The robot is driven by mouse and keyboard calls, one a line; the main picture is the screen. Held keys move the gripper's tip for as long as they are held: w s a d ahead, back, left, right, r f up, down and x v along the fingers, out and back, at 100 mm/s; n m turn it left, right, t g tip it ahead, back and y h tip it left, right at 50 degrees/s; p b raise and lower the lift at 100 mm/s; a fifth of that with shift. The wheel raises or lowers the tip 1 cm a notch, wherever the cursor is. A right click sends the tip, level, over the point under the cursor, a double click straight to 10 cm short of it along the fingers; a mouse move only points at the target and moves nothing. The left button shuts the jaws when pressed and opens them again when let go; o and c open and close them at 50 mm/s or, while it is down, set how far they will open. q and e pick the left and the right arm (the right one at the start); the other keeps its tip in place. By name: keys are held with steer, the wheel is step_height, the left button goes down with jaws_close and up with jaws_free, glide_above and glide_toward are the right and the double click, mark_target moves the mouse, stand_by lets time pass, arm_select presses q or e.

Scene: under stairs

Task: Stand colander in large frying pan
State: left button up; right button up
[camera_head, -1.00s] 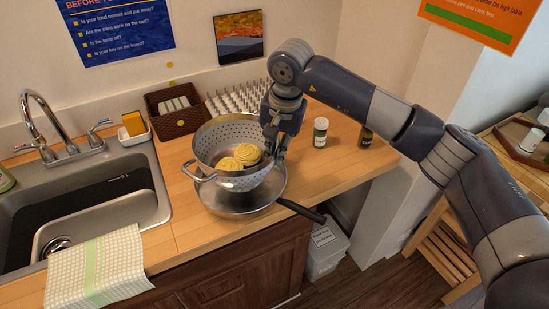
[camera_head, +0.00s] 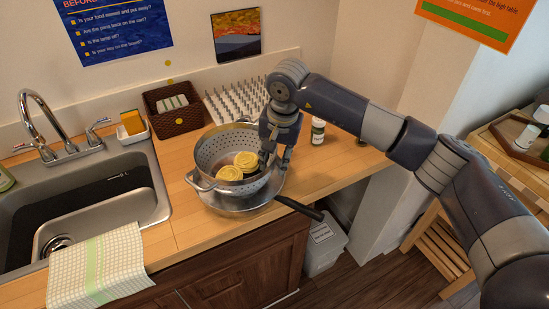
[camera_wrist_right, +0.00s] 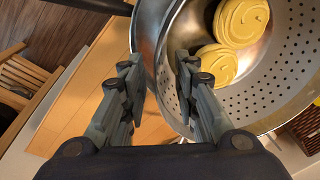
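The grey perforated colander (camera_head: 212,156) stands about level inside the large frying pan (camera_head: 232,206), whose dark handle points to the lower right. Two yellow coiled pasta-like nests (camera_head: 238,166) lie in the colander. My right gripper (camera_head: 275,160) is at the colander's right rim, fingers pointing down. In the right wrist view its fingers (camera_wrist_right: 160,78) are apart, with a gap between them. One finger is over the inside of the colander (camera_wrist_right: 288,65), the other outside its rim, over the pan side. The pan's base under the colander is hidden. My left gripper is out of view.
The sink (camera_head: 95,225) with a checked towel (camera_head: 98,265) is on the left. A brown basket (camera_head: 172,115), a spiked rack (camera_head: 232,98) and a small bottle (camera_head: 318,131) stand behind the pan. Wooden counter is free at front left and right of the pan.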

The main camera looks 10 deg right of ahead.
steer(key=shift+r, duration=0.25)
step_height(320, 180, up, 12)
steer(key=s+d+b, duration=0.1)
steer(key=b, duration=0.2)
steer(key=shift+s+f, duration=0.15)
steer(key=shift+s, duration=0.2)
steer(key=shift+f, duration=0.1)
